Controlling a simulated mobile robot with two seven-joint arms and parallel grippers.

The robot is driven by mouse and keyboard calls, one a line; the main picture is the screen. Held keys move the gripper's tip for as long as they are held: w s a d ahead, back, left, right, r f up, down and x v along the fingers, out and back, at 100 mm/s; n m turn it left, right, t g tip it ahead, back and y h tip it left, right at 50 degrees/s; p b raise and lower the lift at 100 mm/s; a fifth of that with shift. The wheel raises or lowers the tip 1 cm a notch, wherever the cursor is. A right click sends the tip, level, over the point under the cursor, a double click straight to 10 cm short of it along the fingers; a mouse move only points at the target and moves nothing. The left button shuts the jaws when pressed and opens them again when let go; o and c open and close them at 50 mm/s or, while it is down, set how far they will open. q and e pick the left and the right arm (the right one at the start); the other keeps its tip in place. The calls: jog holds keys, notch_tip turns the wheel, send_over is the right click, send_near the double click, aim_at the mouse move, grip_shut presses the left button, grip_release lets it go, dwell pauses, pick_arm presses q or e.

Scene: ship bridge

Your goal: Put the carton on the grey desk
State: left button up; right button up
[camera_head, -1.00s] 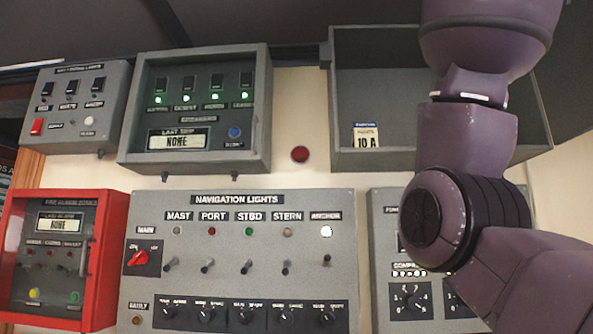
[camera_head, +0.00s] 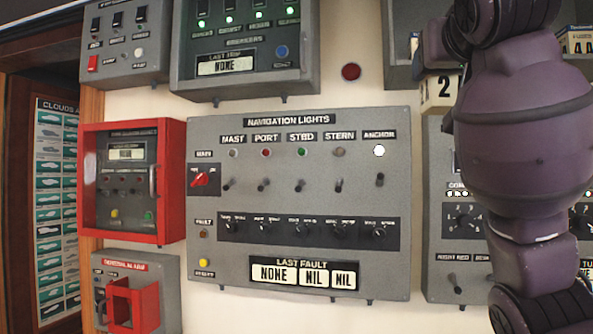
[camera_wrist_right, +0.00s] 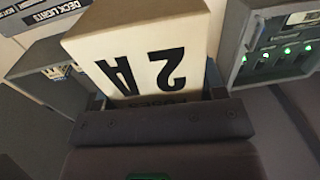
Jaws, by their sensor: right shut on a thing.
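The carton (camera_head: 436,94), a cream box marked "2 A", is held up in front of the wall panels. My right arm hides part of it in the head view. In the right wrist view the carton (camera_wrist_right: 140,45) sits between the fingers of my right gripper (camera_wrist_right: 158,98), its "2 A FUSES" face upside down. The right gripper is shut on it. My left gripper is not in view. I see no grey desk in these views.
The navigation lights panel (camera_head: 300,220) fills the middle of the wall. A red-framed alarm box (camera_head: 84,185) and a red-guarded box (camera_head: 135,305) stand to its left. An open grey locker (camera_wrist_right: 45,95) with small cartons shows in the wrist view.

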jog(key=w+a+f+n+y, duration=0.1)
jog(key=w+a+f+y, duration=0.1)
jog(key=f, duration=1.5)
jog(key=w+a+f+n+y, duration=0.2)
jog(key=w+a+f, duration=0.1)
jog(key=f, duration=1.4)
jog(key=s+d+f, duration=0.1)
jog(key=s+f, duration=0.2)
jog(key=f, duration=0.7)
jog(key=s+d+f, duration=0.1)
jog(key=s+f, duration=0.3)
jog(key=f, duration=0.6)
jog(key=s+d+f+m+h, duration=0.1)
jog(key=s+d+f, duration=0.1)
jog(key=f, duration=0.7)
jog(key=shift+s+f, duration=0.4)
jog(key=shift+s, duration=0.3)
